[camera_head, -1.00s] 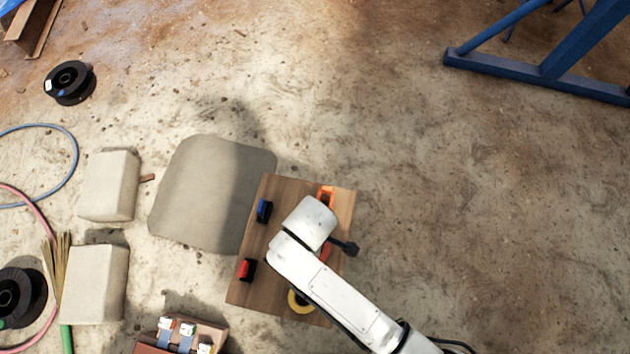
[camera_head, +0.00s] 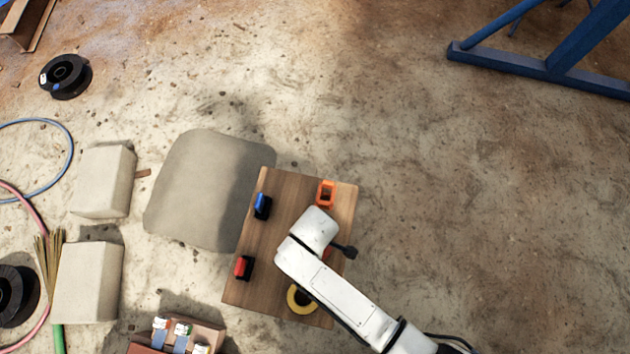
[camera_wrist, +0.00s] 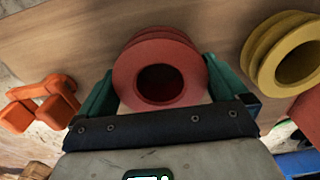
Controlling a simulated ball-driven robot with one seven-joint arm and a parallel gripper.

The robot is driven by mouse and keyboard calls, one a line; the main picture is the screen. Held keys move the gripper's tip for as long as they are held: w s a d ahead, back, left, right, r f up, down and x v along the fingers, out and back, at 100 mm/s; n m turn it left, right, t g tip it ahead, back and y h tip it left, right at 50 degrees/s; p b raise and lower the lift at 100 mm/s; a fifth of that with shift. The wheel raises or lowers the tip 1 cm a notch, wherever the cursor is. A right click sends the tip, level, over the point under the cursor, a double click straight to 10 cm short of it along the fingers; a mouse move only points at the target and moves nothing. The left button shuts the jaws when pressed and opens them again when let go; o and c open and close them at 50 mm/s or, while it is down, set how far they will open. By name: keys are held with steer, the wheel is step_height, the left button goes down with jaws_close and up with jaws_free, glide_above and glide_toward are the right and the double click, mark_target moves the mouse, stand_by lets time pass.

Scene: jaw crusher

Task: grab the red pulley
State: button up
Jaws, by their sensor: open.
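The red pulley (camera_wrist: 160,72) stands on the wooden board, grooved, with a dark central hole facing the wrist camera. My gripper (camera_wrist: 160,92) is open, with one green finger on each side of the pulley in the wrist view. I cannot tell whether the fingers touch it. In the head view my arm covers most of the red pulley; only a small red patch (camera_head: 328,253) shows beside it.
The wooden board (camera_head: 285,195) also holds a yellow pulley (camera_head: 301,299), an orange part (camera_head: 325,193), a blue-black piece (camera_head: 262,206) and a red-black piece (camera_head: 242,267). The yellow pulley is close beside my gripper in the wrist view (camera_wrist: 287,55).

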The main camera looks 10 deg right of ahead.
steer(key=c, duration=1.5)
steer(key=shift+r, duration=0.15)
steer(key=shift+c, duration=0.3)
